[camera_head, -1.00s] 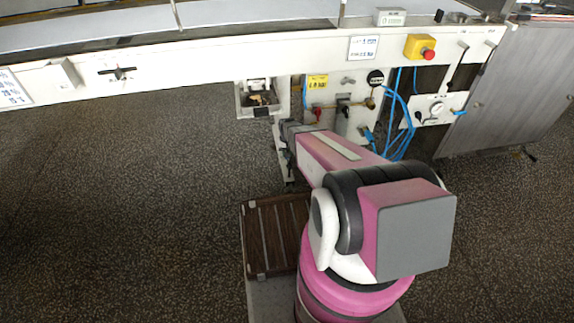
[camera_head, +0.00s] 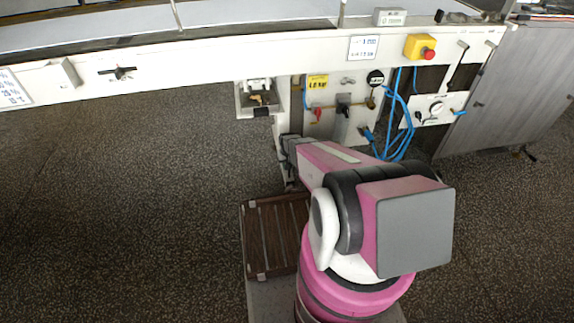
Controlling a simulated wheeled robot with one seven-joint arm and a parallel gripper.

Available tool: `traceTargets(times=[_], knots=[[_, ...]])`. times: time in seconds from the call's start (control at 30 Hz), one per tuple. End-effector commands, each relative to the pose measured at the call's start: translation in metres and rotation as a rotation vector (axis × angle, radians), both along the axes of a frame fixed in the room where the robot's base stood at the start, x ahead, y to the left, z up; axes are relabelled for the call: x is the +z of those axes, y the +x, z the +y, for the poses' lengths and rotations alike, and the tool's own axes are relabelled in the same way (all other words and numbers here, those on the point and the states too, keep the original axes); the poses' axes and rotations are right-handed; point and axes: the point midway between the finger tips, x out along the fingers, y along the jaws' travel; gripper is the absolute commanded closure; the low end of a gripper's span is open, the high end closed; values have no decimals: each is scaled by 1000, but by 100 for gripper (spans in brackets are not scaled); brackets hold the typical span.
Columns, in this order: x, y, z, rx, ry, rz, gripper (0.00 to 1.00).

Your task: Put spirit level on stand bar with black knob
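I cannot make out a spirit level in the head view. Several black knobs or handles show on the machine: a black handle (camera_head: 118,73) on the left of the white front rail and a black knob (camera_head: 343,100) on the valve panel below the rail. I cannot tell which of them, if any, belongs to the stand bar. My pink and grey arm (camera_head: 335,158) reaches forward, its far end low in front of the panel's left side. My gripper is not visible; the arm's own links hide that area.
The long white machine rail (camera_head: 210,62) crosses the view. A small open white box (camera_head: 241,104) hangs under it with small brass-coloured parts inside. Blue hoses (camera_head: 388,125) hang right of the valve panel. A yellow emergency-stop box (camera_head: 414,46) sits on the rail. Floor at left is clear.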

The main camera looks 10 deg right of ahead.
Motion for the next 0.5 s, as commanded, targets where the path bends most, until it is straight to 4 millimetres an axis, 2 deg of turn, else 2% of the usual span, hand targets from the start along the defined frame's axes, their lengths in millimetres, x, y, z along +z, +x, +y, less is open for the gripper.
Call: traceTargets(times=[0.03, 0.07, 0.1, 0.13, 0.5], knots=[[-2, 0, 0, 0, 0, 0, 100], [-2, 0, 0, 0, 0, 0, 67], [-1, 0, 0, 0, 0, 0, 54], [-1, 0, 0, 0, 0, 0, 48], [4, 0, 0, 0, 0, -1, 48]])
